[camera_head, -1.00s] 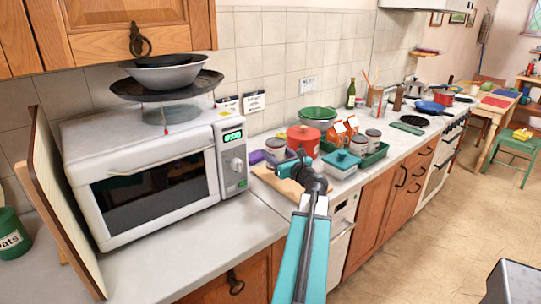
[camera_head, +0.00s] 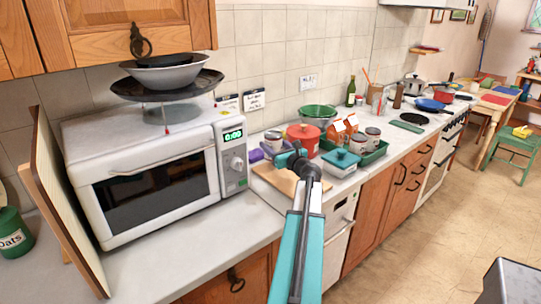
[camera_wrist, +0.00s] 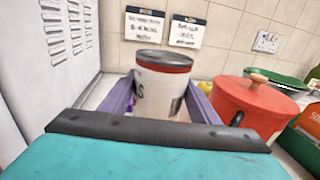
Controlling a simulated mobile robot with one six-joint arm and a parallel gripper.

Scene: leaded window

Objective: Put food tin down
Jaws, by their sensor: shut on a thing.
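My gripper (camera_head: 271,150) reaches over the counter just right of the microwave. Its purplish fingers (camera_wrist: 162,101) are shut on a food tin (camera_wrist: 163,79), one on each side. The tin is pale with a dark top and a red band, and looks upright. It also shows in the head view (camera_head: 272,140), partly hidden by my gripper. Whether its base touches anything is hidden.
A wooden board (camera_head: 272,178) lies under my gripper. A red lidded pot (camera_wrist: 255,104) stands close on the right. The white microwave (camera_head: 150,185) is on the left. Further right are a teal lidded box (camera_head: 341,161), two more tins (camera_head: 332,145) and a green tray (camera_head: 374,154).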

